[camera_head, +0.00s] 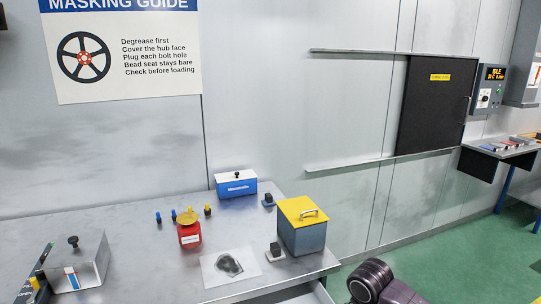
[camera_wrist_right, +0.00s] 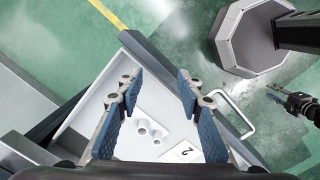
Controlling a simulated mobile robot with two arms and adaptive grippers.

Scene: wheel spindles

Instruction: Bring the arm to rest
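My right gripper (camera_wrist_right: 160,84) is open in the right wrist view, with its two blue-padded fingers apart and nothing between the tips. It hangs over an open drawer (camera_wrist_right: 105,93) with a pale inside. In the head view, a dark rounded arm part (camera_head: 372,280) of mine shows at the bottom, right of the bench; the right gripper is not seen there. A small dark gripper-like part (camera_wrist_right: 300,103), probably my left gripper, shows at the right edge of the wrist view; its opening cannot be made out.
The drawer has a wire handle (camera_wrist_right: 238,118), a card marked 2 (camera_wrist_right: 185,152) and small pale cylinders (camera_wrist_right: 150,131) inside. On the bench (camera_head: 130,240) stand a red container (camera_head: 189,235), a blue box (camera_head: 236,187) and a yellow-lidded box (camera_head: 302,230). Green floor (camera_head: 455,255) is clear at right.

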